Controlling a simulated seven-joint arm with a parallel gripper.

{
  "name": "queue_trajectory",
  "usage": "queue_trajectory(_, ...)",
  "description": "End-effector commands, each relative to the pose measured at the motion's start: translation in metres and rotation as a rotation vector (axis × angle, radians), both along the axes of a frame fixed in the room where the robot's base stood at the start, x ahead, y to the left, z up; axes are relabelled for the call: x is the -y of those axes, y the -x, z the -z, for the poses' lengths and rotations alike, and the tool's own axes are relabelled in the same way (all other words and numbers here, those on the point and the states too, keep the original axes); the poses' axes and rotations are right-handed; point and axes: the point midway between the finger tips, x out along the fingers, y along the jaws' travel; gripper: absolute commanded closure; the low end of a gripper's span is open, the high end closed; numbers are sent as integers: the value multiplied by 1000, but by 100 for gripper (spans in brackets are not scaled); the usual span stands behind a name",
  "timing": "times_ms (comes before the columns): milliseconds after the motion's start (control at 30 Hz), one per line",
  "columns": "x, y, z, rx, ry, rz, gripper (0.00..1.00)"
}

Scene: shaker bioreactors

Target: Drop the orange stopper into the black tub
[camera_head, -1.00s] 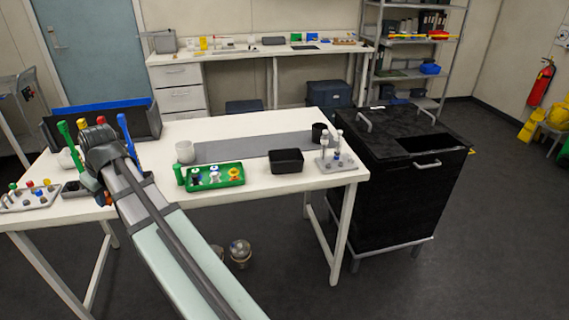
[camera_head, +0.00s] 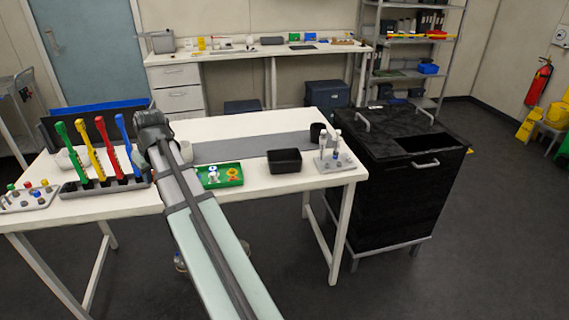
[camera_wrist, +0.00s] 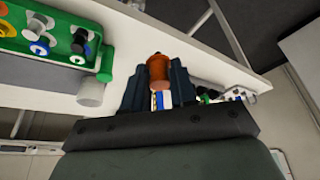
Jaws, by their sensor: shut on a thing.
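In the wrist view, my gripper (camera_wrist: 159,78) is shut on the orange stopper (camera_wrist: 159,68), which sits between the two dark fingers. In the head view my gripper's fingers and the stopper are hidden behind my arm, left of the green tray (camera_head: 238,181). The black tub (camera_head: 285,167) is a small open rectangular box on the white table, right of the green tray. It stands well to the right of my arm and apart from it. I cannot make out the tub in the wrist view.
A rack (camera_head: 110,187) with several coloured upright handles stands left of my arm. Right of the tub are a grey tube holder (camera_head: 335,163) and a black cup (camera_head: 318,131). A grey strip (camera_head: 235,149) lies behind the tray and tub. A large black cabinet (camera_head: 395,195) stands right of the table.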

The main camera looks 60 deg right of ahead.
Motion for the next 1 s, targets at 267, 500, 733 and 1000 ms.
queue_trajectory(267, 89, 27, 5, 0, -1, 125, 100)
queue_trajectory(500, 162, 56, 9, -1, 0, 219, 100)
queue_trajectory(733, 232, 91, 12, -3, 0, 298, 100)
queue_trajectory(1000, 312, 138, 17, -6, -1, 362, 100)
